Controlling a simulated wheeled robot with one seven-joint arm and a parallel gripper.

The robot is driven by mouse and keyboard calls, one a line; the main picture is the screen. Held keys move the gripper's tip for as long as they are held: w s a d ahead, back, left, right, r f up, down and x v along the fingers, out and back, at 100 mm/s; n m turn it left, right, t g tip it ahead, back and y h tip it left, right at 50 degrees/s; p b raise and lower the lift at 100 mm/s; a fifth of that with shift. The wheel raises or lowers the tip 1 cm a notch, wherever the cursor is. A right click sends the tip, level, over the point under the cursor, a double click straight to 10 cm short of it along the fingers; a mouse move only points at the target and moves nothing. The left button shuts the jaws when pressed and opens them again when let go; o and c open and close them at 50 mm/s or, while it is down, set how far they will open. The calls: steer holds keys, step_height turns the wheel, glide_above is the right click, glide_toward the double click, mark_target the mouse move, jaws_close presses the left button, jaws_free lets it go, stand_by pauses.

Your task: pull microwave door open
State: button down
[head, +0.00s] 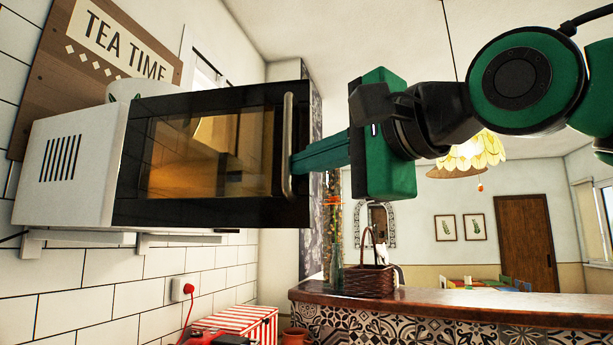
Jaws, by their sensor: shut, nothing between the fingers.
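The microwave (75,165) has a white body with side vents and sits on a wall bracket at the left. Its black door (290,205) has a window that shows an amber-lit inside. The door looks flush with the body, though a small gap would be hard to tell. The silver vertical handle (288,110) is at the door's right edge. My green gripper (296,162) comes in from the right, with its fingers together and nothing held. Its tips are at the handle's right side, at mid height. Whether they touch it is unclear.
A white pot (138,90) stands on top of the microwave. A wooden counter (440,299) with a wicker basket (370,280) is at the lower right. A red-striped box (240,325) and a red plug (182,289) are below the microwave. A yellow lamp (470,155) hangs behind my arm.

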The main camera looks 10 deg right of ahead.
steer(key=shift+s+a, duration=0.6)
steer(key=shift+s, duration=0.25)
